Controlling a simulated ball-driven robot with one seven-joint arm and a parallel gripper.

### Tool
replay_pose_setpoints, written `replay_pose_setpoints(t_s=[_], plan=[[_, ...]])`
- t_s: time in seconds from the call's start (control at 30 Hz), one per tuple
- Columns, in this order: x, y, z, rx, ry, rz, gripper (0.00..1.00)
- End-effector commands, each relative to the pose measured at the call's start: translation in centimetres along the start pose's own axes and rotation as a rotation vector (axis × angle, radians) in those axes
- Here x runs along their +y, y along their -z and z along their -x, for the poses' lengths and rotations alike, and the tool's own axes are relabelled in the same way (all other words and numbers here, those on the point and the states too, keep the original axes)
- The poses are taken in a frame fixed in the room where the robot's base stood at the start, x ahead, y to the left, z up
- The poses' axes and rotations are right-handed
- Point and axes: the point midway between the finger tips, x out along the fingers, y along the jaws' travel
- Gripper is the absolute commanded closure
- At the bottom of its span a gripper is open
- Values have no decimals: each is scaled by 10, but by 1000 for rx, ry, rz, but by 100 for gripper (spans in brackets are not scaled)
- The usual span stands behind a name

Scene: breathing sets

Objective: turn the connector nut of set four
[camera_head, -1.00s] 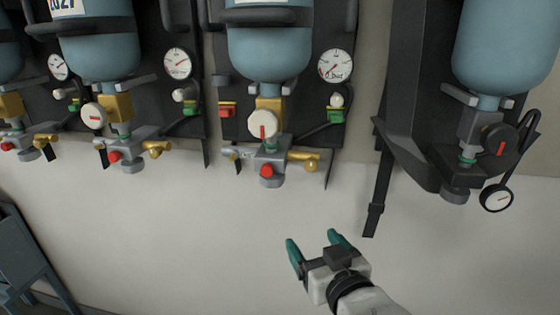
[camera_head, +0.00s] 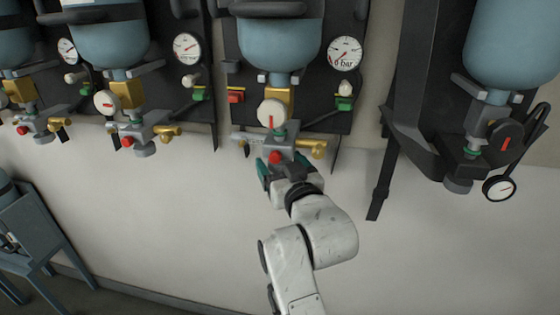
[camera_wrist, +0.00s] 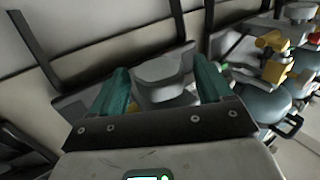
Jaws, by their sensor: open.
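The set at the middle of the head view has a blue cylinder (camera_head: 278,42) hanging neck-down, with a grey valve body, a red button (camera_head: 275,157) and a brass fitting (camera_head: 318,149). My gripper (camera_head: 281,167) is just under this valve body, and its green fingers are open. In the wrist view a grey rounded nut-like part (camera_wrist: 160,68) lies between the two open fingers (camera_wrist: 160,80); I cannot tell whether they touch it. In the head view my gripper hides this lower part. No set number is readable on this set.
Similar sets hang to the left, with a nearer blue cylinder (camera_head: 108,35). Another set (camera_head: 515,45) hangs at the right, with a black strap (camera_head: 378,190) below its backplate. A blue-grey stand (camera_head: 35,225) is at lower left. The pale wall below is clear.

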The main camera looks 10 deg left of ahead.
Motion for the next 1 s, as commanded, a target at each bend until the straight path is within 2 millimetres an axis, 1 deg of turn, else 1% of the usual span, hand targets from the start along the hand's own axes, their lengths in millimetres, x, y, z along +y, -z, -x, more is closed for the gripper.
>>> replay_pose_setpoints(t_s=[0.13, 0.4, 0.9, 0.93, 1.0], plan=[[0, 0, -6, -1, 0, 0, 21], [0, 0, -7, -1, 0, 0, 21], [0, 0, -7, -1, 0, 0, 69], [0, 0, -7, -1, 0, 0, 72], [0, -1, -7, -1, -1, 0, 72]])
